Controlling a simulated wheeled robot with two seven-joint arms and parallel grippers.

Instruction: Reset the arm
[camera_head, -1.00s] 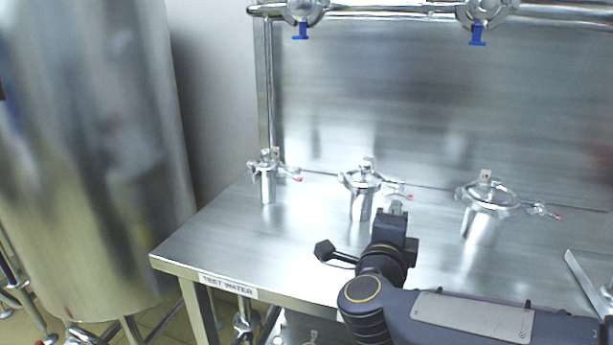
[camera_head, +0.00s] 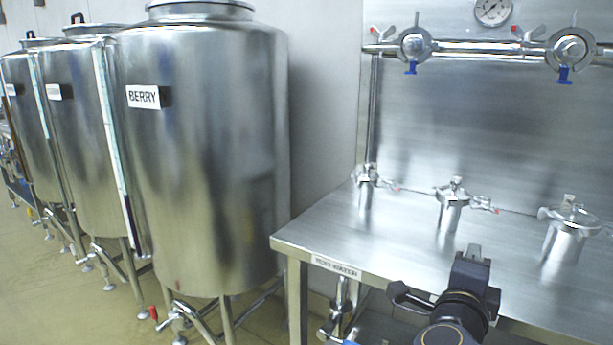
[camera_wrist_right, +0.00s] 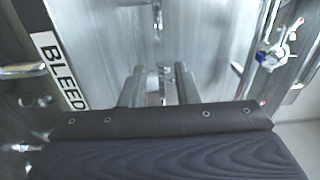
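My right arm enters the head view at the bottom right. Its dark right gripper (camera_head: 473,254) is over the front part of the steel table (camera_head: 400,243), in front of the metal canisters. In the right wrist view, the two grey fingers of the right gripper (camera_wrist_right: 160,88) stand apart with a gap between them, and nothing is clearly held. My left arm and gripper are in no view.
Three lidded canisters stand on the table: left (camera_head: 366,190), middle (camera_head: 452,210) and right (camera_head: 566,240). A pipe (camera_head: 480,47) with blue-handled valves runs above. A BERRY tank (camera_head: 215,160) stands left of the table. A BLEED label (camera_wrist_right: 60,72) shows in the wrist view.

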